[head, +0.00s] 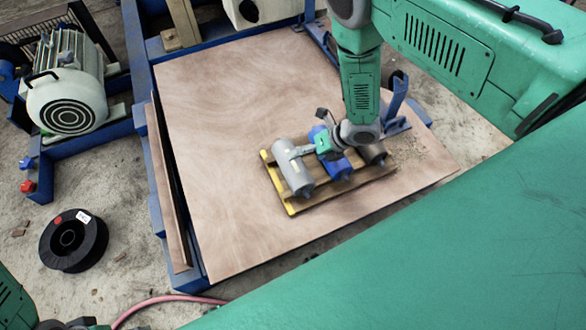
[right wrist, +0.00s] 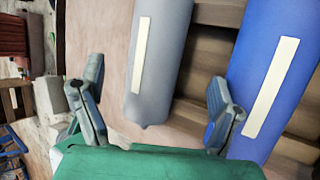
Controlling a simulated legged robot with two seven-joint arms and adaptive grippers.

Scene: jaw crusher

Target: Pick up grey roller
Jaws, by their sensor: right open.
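The grey roller (head: 293,170) lies at the left end of a wooden pallet with a yellow edge (head: 275,187). A blue roller (head: 335,165) lies beside it, and a darker roller (head: 374,153) lies at the right, partly hidden by my arm. My right gripper (head: 303,150) is over the grey roller, pointing left. In the right wrist view its open fingers (right wrist: 157,100) stand on either side of the grey roller (right wrist: 160,55). The right finger is between the grey roller and the blue roller (right wrist: 270,75). I cannot tell whether either finger touches.
The pallet rests on a plywood sheet (head: 220,130) in a blue frame (head: 137,60). A blue bracket (head: 397,100) stands behind the pallet at the right. A motor (head: 68,95) and a black spool (head: 73,240) are at the left. The plywood left of the pallet is clear.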

